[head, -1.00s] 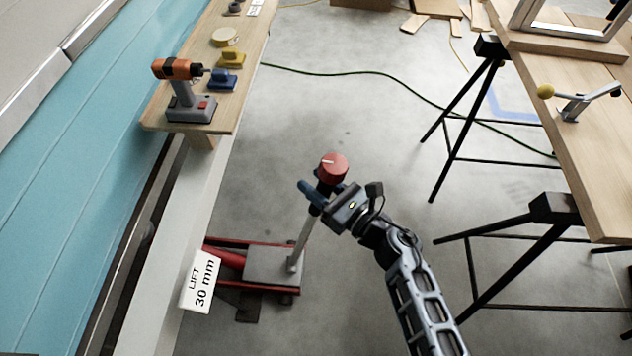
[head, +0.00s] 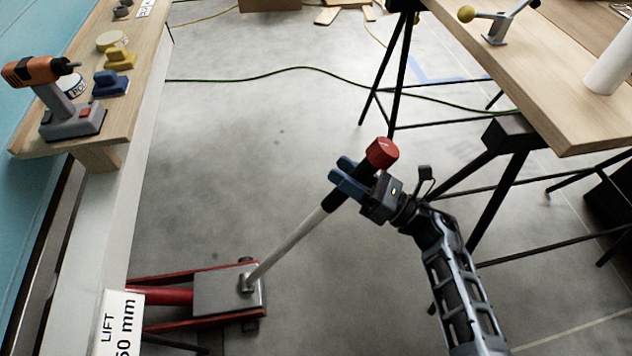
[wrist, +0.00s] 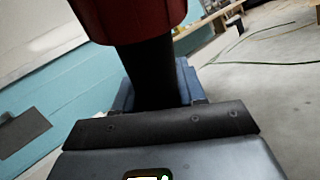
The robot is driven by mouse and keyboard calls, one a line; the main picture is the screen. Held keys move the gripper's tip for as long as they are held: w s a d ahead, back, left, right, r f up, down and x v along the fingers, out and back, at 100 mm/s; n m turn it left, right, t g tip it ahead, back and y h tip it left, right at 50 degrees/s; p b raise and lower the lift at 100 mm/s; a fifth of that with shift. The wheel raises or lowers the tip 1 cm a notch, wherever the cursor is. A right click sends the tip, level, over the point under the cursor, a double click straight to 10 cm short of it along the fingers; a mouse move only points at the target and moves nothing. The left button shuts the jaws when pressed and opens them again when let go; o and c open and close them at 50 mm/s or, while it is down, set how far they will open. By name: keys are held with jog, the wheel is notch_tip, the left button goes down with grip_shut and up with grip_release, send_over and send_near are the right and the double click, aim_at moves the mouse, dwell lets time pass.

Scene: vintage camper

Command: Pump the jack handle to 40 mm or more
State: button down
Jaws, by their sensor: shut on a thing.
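The red floor jack (head: 200,292) sits on the concrete floor at the lower left of the head view. Its handle (head: 295,240) is a pale rod leaning up and to the right, with a black grip and a red knob (head: 381,152) on top. My gripper (head: 346,177) is shut on the black grip just below the knob. In the wrist view the grip (wrist: 152,75) stands between the blue fingers, with the red knob (wrist: 130,15) above. The white lift sign (head: 118,322) reads 50 or 60 mm; its first digit is partly cut off.
A wooden shelf (head: 135,75) at the left carries a drill (head: 70,105) and small blocks. A workbench (head: 540,80) on black trestles (head: 497,190) stands at the right, its legs near my arm. A green cable (head: 300,69) crosses the floor. The floor between is mostly clear.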

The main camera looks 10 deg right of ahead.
jog(key=d+f+m+t+b, duration=0.2)
jog(key=d+f+b, duration=0.4)
jog(key=d+b, duration=0.1)
jog(key=shift+s+d+b, duration=0.25)
jog(key=shift+d+b, duration=0.1)
jog(key=shift+d, duration=0.5)
jog(key=shift+d+f, duration=0.15)
jog(key=shift+f, duration=0.1)
jog(key=c, duration=0.9)
grip_release()
jog(key=shift+o, duration=0.8)
jog(key=shift+r, duration=0.15)
jog(key=v, duration=0.7)
jog(key=shift+s+d+f+b, duration=0.2)
jog(key=shift+d+b, duration=0.05)
jog(key=shift+b, duration=0.05)
